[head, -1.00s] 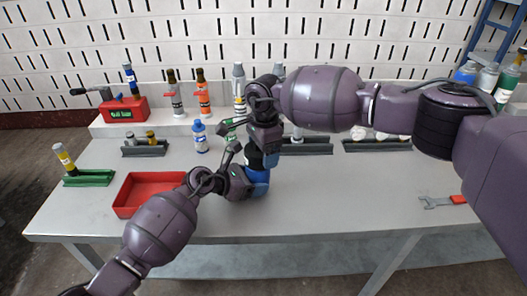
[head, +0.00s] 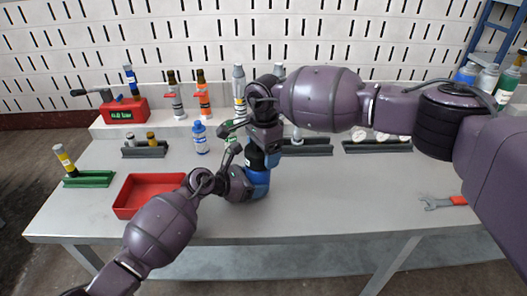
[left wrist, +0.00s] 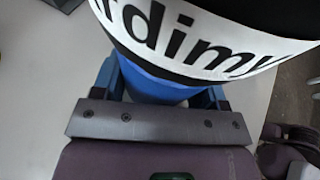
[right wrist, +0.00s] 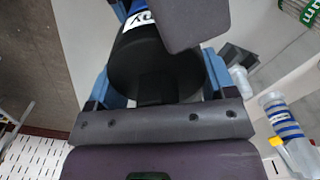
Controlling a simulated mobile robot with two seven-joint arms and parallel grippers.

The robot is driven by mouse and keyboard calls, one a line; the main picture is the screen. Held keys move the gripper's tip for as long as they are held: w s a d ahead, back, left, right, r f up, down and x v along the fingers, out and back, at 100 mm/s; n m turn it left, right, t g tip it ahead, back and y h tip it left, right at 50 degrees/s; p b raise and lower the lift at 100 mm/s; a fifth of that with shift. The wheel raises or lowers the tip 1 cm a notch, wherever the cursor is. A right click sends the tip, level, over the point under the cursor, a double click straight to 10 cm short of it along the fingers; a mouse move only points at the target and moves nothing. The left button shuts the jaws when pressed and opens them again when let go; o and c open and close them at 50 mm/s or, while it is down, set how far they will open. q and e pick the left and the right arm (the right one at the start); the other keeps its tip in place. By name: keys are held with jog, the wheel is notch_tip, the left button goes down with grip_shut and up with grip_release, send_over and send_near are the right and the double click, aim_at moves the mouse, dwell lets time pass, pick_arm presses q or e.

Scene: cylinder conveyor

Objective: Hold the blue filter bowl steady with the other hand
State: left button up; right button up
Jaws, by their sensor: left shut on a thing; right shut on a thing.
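The blue filter bowl (head: 260,181) is the lower part of an upright cylinder near the table's middle. Its black upper part (head: 254,156) carries a white band with black lettering, large in the left wrist view (left wrist: 200,45). My left gripper (head: 246,183) is shut around the blue bowl, which shows between its fingers in the left wrist view (left wrist: 150,86). My right gripper (head: 266,136) is above, shut on the black part, which fills its jaws in the right wrist view (right wrist: 150,75). The arms hide part of the cylinder. I cannot tell whether the bowl touches the table.
A red tray (head: 125,207) lies to the left, near my left forearm. A blue-and-white bottle (head: 200,138) and dark racks (head: 305,149) stand behind. A wrench (head: 437,203) lies at the right.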

pick_arm(q)
jog(key=shift+r, duration=0.1)
pick_arm(e)
jog(key=shift+r, duration=0.25)
jog(key=shift+r, duration=0.55)
jog(key=shift+r, duration=0.1)
jog(key=shift+r, duration=0.65)
jog(key=shift+r, duration=0.25)
jog(key=shift+r, duration=0.6)
